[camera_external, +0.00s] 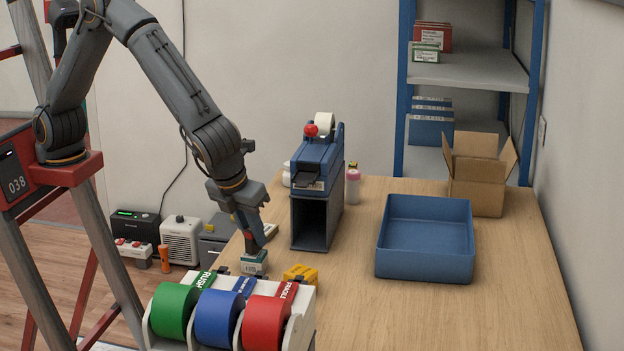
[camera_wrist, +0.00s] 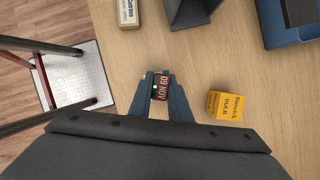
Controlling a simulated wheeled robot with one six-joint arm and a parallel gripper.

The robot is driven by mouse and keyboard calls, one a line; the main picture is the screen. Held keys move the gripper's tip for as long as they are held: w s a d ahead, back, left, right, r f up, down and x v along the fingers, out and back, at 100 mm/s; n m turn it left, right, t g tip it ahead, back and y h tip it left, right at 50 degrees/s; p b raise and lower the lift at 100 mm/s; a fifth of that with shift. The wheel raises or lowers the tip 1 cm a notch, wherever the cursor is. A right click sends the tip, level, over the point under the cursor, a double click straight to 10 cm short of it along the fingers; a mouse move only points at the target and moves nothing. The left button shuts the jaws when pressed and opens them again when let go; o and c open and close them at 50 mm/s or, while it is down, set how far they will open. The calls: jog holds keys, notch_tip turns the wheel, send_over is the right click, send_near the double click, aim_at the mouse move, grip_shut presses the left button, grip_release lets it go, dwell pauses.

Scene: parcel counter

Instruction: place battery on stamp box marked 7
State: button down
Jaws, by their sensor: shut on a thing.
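My gripper (camera_external: 254,250) points down over the counter's left side, behind the tape rolls. It is shut on a small dark block with red lettering and a green dot (camera_wrist: 161,87), which I take to be the battery. A small teal-and-white box (camera_external: 254,264) shows right at the fingertips; I cannot tell whether it is a stamp box under the block or part of what I hold. A yellow box (camera_wrist: 228,106) stands to the right of my gripper, and also shows in the external view (camera_external: 300,274). A whitish box (camera_wrist: 128,12) lies farther off. No 7 is readable.
Green (camera_external: 173,309), blue (camera_external: 217,318) and red (camera_external: 264,322) tape rolls stand in front. A blue-grey dispenser (camera_external: 317,185) stands behind to the right. A blue tray (camera_external: 425,262) and an open carton (camera_external: 476,196) are farther right. The front right of the counter is clear.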

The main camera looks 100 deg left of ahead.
jog(key=shift+f, duration=0.15)
jog(key=c, duration=1.6)
grip_release()
jog(key=shift+c, duration=0.2)
jog(key=b+v, duration=0.3)
jog(key=v, duration=0.9)
jog(key=s+a+f+n+h, duration=0.2)
jog(key=s+a+f+n, duration=0.4)
jog(key=s+a+n, duration=0.4)
jog(key=s+a+f+n+h, duration=0.2)
jog(key=s+a+f+n, duration=0.5)
jog(key=s+a+n, duration=0.3)
jog(key=s+n, duration=0.2)
jog(key=s, duration=0.2)
jog(key=shift+s+f+n+g, duration=0.25)
jog(key=shift+f+n+g, duration=0.1)
jog(key=shift+n+g, duration=0.05)
